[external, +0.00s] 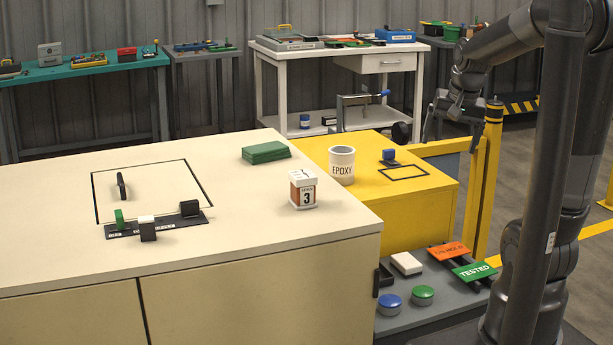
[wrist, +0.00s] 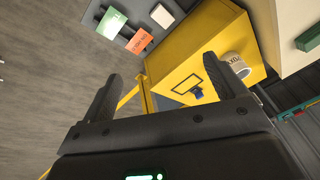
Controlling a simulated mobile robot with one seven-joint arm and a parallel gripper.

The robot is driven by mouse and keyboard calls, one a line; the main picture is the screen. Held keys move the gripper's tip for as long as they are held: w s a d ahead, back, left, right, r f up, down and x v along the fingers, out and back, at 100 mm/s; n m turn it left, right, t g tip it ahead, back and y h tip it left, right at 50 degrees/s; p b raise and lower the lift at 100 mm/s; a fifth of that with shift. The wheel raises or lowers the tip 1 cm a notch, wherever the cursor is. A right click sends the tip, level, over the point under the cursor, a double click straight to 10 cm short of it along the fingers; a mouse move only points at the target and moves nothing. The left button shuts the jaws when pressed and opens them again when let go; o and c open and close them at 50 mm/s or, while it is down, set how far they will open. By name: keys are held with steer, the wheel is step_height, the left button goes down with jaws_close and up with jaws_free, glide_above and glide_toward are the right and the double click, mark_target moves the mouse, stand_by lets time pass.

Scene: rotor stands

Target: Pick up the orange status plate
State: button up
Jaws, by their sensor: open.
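The orange status plate (external: 447,251) lies on a dark rail holder on the low grey shelf at the right, beside the green TESTED plate (external: 474,271). In the wrist view the orange plate (wrist: 140,40) is at the upper left, just right of the green plate (wrist: 112,20). My gripper (wrist: 162,72) is open, with nothing between its fingers. In the external view my gripper (external: 438,110) is high above the shelf, near the yellow post, and well apart from the plate.
The yellow post and rail (external: 487,180) stand near the shelf. A white block (external: 406,263), a blue button (external: 390,303) and a green button (external: 423,294) share the shelf. The yellow cabinet (external: 430,195) holds an EPOXY cup (external: 342,165). The cream counter (external: 250,215) is at left.

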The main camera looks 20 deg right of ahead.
steer(key=w+d+f+m+g, duration=0.1)
steer(key=w+d+f+m, duration=0.25)
steer(key=w+f, duration=0.2)
steer(key=m+g, duration=0.3)
steer(key=m, duration=0.5)
glide_above(452, 249)
steer(key=f, duration=1.7)
steer(key=s+f, duration=0.1)
steer(key=f, duration=0.7)
steer(key=shift+d+f, duration=0.1)
steer(key=shift+f, duration=0.3)
steer(key=shift+w+a+f, duration=0.1)
steer(key=shift+w+f, duration=0.05)
steer(key=shift+f, duration=0.75)
steer(key=shift+w+a+f, duration=0.1)
steer(key=shift+w+f, duration=0.05)
steer(key=shift+f, duration=0.8)
steer(key=shift+w+f, duration=0.15)
steer(key=shift+f, duration=0.75)
steer(key=shift+c, duration=0.3)
steer(key=c, duration=1)
